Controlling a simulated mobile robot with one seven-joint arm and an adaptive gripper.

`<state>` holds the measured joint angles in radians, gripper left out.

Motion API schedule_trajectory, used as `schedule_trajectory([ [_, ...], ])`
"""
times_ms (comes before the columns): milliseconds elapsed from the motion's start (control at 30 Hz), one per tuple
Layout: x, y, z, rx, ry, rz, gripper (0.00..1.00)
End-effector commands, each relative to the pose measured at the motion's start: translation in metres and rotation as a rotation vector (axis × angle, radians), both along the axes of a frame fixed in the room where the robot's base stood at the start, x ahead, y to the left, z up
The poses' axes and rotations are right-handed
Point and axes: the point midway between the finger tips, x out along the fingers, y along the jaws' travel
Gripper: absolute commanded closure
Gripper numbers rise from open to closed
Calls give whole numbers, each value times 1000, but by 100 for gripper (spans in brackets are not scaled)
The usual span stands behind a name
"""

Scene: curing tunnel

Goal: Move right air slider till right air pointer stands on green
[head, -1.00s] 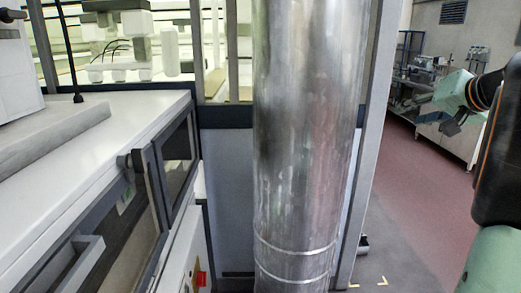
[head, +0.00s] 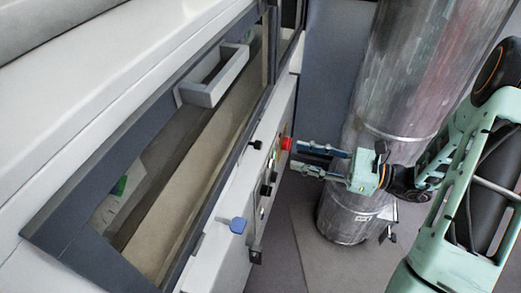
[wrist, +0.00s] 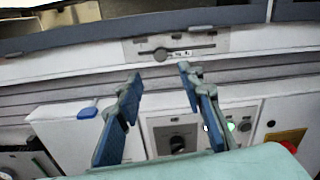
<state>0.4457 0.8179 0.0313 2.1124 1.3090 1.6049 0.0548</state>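In the wrist view a pale panel (wrist: 215,42) on the machine front carries a horizontal slot with a dark round slider knob (wrist: 160,54) and a small white scale (wrist: 181,53). I cannot tell its pointer or any green mark at this size, nor whether this is the right air slider. My gripper (wrist: 159,74) is open and empty, its fingertips below the panel in the picture, one on each side of the knob. In the head view my gripper (head: 297,157) reaches toward the machine front, near a black knob (head: 256,144).
Below the slider panel are a dark rotary knob (wrist: 177,143), a green button (wrist: 231,125) and a red button (wrist: 291,146). A thick metal duct (head: 395,80) stands close to my gripper. A handled window (head: 215,80) is above.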

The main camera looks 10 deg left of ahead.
Motion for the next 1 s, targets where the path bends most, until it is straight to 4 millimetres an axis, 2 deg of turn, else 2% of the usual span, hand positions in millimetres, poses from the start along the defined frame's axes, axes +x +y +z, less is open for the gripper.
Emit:
schedule_trajectory([
  [167, 3, 18, 0, 3, 2, 1, 65],
  [400, 10, 63, 0, 1, 0, 3, 65],
  [600, 15, 93, -1, 0, -1, 1, 65],
  [800, 18, 105, -1, -1, -1, -1, 65],
  [1000, 18, 106, -1, -1, -1, -2, 65],
])
